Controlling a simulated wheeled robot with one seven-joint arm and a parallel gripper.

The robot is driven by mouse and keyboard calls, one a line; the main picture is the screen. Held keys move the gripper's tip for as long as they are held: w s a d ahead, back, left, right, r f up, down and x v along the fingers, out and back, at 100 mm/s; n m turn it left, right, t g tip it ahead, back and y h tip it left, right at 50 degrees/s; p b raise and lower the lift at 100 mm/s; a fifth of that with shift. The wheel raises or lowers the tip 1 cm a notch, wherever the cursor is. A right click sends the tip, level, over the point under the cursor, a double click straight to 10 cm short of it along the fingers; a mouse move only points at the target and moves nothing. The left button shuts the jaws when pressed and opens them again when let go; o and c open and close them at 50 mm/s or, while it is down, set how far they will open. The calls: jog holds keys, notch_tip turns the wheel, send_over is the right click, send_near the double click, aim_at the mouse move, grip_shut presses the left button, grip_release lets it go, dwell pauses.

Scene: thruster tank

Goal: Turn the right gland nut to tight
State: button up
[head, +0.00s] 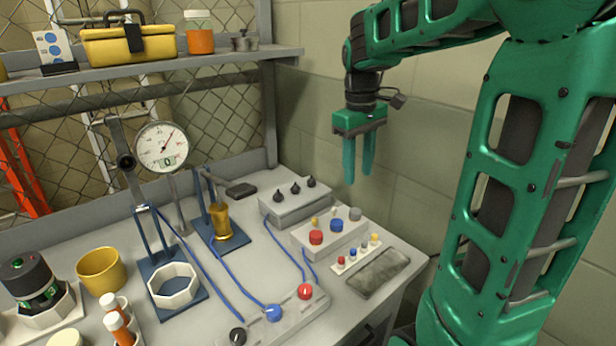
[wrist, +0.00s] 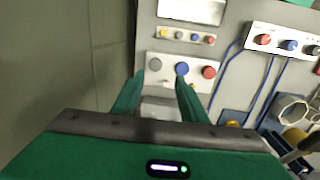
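A pale bar at the front of the bench (head: 262,327) carries a black, a blue and a red round nut-like cap, with blue cables at them. The rightmost, red cap (head: 305,291) is probably the right gland nut. It also shows at the upper right of the wrist view (wrist: 265,40). I cannot read whether it is loose or tight. My gripper (head: 358,178) hangs high over the right back of the bench, fingers down, well apart from the bar. Its fingers (wrist: 158,82) are spread with nothing held between them.
A box with red, blue and grey caps (head: 324,247), a small strip of coloured caps (head: 345,264) and a grey tray (head: 378,274) lie right. A box with black knobs (head: 292,204) stands behind. A dial gauge (head: 162,147) and a white ring (head: 173,285) stand left.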

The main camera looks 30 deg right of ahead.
aim_at(310, 179)
jog(key=w+a+n, duration=0.3)
jog(key=w+n, duration=0.4)
jog(key=w, duration=1.1)
jog(key=shift+y, duration=0.3)
notch_tip(310, 179, down, 10)
jog(key=shift+f, duration=0.15)
grip_shut()
